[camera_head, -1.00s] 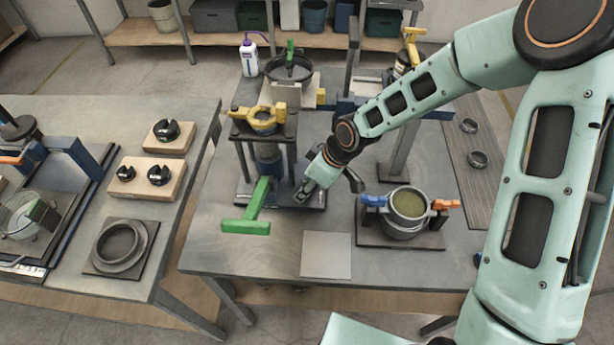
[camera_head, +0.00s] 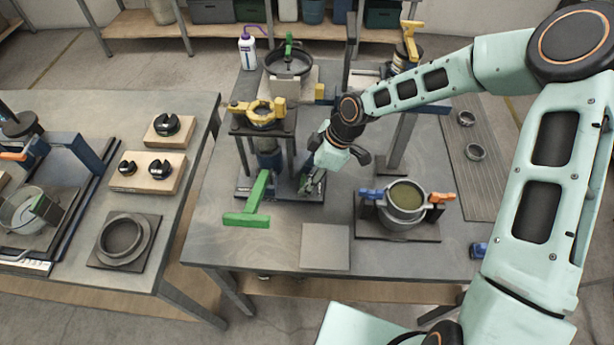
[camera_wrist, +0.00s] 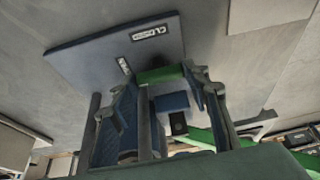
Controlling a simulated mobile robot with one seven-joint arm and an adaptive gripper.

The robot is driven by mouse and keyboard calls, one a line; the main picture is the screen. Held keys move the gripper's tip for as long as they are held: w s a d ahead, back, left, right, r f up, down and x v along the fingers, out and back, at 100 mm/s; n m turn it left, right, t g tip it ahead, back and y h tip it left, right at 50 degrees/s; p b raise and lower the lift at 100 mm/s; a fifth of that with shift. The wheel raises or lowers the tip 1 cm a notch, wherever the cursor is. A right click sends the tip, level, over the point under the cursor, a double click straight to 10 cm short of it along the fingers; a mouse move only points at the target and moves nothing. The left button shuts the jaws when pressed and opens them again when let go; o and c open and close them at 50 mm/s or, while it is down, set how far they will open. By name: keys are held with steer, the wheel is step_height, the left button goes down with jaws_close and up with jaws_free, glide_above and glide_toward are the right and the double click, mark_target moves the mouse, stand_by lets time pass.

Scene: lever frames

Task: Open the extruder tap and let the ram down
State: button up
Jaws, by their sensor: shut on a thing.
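The extruder stands on the middle table, with a yellow clamp-like top (camera_head: 260,112), a blue body (camera_head: 268,158) and a dark base plate (camera_head: 243,190). A long green T-shaped lever (camera_head: 252,203) slants from it towards the front. My gripper (camera_head: 310,184) is low at the right side of the extruder, just over the plate. In the wrist view its fingers (camera_wrist: 165,105) are around a green handle (camera_wrist: 160,75), which appears to be the tap; its far part is hidden. Labels on the plate (camera_wrist: 85,50) are partly legible: "CLO…" and a covered one. The ram cannot be made out.
A grey square plate (camera_head: 325,247) lies in front of the extruder. A pot with blue and orange clips (camera_head: 405,200) stands to the right. A black pan (camera_head: 288,62) and a white bottle (camera_head: 248,52) are behind. The left table (camera_head: 195,112) is separate.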

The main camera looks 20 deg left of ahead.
steer(key=shift+f, duration=0.1)
steer(key=o, duration=1.2)
steer(key=shift+c, duration=0.2)
steer(key=v, duration=1.2)
